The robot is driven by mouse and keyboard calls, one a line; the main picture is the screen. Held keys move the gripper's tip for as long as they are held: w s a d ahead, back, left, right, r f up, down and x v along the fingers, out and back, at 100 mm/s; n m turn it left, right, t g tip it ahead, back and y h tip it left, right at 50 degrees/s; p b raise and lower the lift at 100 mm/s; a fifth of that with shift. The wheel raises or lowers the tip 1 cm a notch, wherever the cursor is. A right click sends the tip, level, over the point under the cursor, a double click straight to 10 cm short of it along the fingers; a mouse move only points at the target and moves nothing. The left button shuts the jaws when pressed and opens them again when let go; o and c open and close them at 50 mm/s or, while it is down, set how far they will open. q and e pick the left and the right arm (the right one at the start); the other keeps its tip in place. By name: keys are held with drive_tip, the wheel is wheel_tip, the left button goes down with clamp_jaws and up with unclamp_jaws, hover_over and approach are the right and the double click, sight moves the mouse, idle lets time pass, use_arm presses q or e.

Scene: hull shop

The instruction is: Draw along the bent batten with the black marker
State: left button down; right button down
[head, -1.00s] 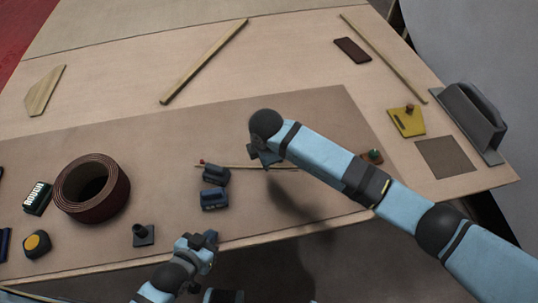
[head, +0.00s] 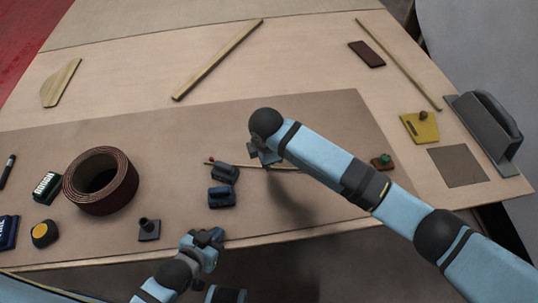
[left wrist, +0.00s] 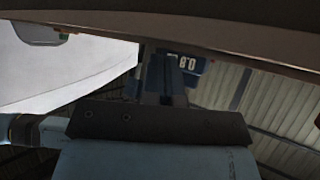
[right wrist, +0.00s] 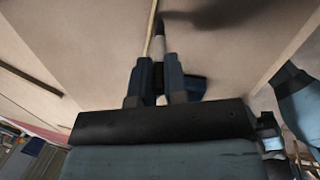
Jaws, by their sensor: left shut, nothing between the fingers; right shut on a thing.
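The thin wooden batten (head: 240,165) lies on the brown board with its red-tipped left end clear. Its right part passes behind my right arm; I cannot make out its bend. It also shows in the right wrist view (right wrist: 152,27). My right gripper (head: 262,155) is over the batten. In the right wrist view it (right wrist: 160,75) is shut on the marker (right wrist: 160,42), with a pale barrel and dark tip pointing at the board beside the batten. Contact cannot be told. My left gripper (head: 212,236) is shut and empty at the table's near edge.
A brown coil (head: 100,182), a dark stand (head: 149,231), a yellow-topped puck (head: 43,234) and a dark pen-like stick (head: 8,170) lie left. A green-knobbed block (head: 383,161) is right. The board's upper middle is clear.

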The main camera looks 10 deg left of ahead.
use_arm(q)
drive_tip(key=shift+f, duration=0.15)
use_arm(e)
drive_tip(key=shift+a+f, duration=0.1)
drive_tip(key=shift+a, duration=0.4)
use_arm(q)
drive_tip(key=shift+b, duration=0.5)
use_arm(e)
drive_tip(key=shift+s+a, duration=0.1)
drive_tip(key=shift+a, duration=0.55)
use_arm(q)
drive_tip(key=shift+f, duration=0.1)
drive_tip(key=shift+b, duration=0.3)
use_arm(e)
drive_tip(key=shift+s+a, duration=0.1)
drive_tip(key=shift+a, duration=0.55)
